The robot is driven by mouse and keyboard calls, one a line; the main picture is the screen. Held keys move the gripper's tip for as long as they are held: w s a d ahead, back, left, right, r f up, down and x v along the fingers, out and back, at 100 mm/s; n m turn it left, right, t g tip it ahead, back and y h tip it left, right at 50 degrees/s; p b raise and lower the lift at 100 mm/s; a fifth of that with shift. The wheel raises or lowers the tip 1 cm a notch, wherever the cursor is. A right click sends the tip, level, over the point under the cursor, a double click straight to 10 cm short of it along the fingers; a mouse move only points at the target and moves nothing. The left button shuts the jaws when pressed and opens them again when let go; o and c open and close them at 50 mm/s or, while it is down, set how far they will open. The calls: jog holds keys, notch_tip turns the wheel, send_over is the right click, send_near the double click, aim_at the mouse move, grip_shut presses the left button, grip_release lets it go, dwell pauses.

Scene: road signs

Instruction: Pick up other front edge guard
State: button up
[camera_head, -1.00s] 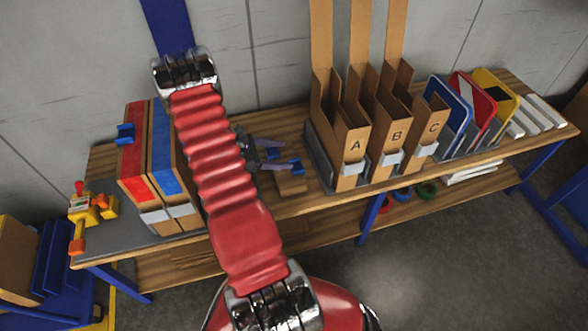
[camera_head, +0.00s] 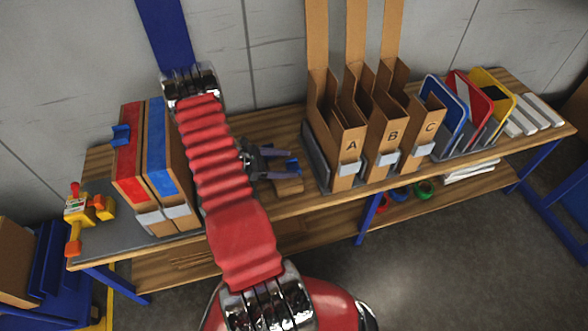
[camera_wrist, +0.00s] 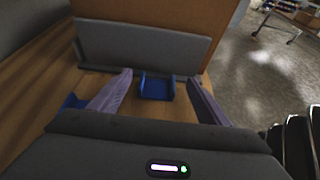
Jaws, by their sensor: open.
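A small blue edge guard (camera_head: 292,167) lies on the wooden bench, left of the cardboard bins. In the wrist view this blue guard (camera_wrist: 157,90) sits ahead, between my fingertips and near a grey plate. A second blue piece (camera_wrist: 73,101) shows beside the left finger, partly hidden. Another blue guard (camera_head: 121,134) is on the top edge of the red-striped box at the left. My gripper (camera_head: 284,163) is open and empty, low over the bench, its two purple fingers pointing right toward the guard. It also shows in the wrist view (camera_wrist: 160,78).
Cardboard bins A, B and C (camera_head: 352,145) stand in a grey base (camera_head: 316,158) just right of the guard. Red- and blue-striped boxes (camera_head: 160,165) stand left of my arm. A small brown block (camera_head: 288,186) lies near the bench's front edge. Coloured signs (camera_head: 470,105) stand at the right.

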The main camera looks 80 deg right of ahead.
aim_at(297, 166)
jog(key=shift+f+x, duration=0.25)
jog(key=shift+x, duration=2.35)
jog(key=shift+w, duration=0.15)
jog(key=shift+c, duration=0.3)
jog(key=c, duration=1.1)
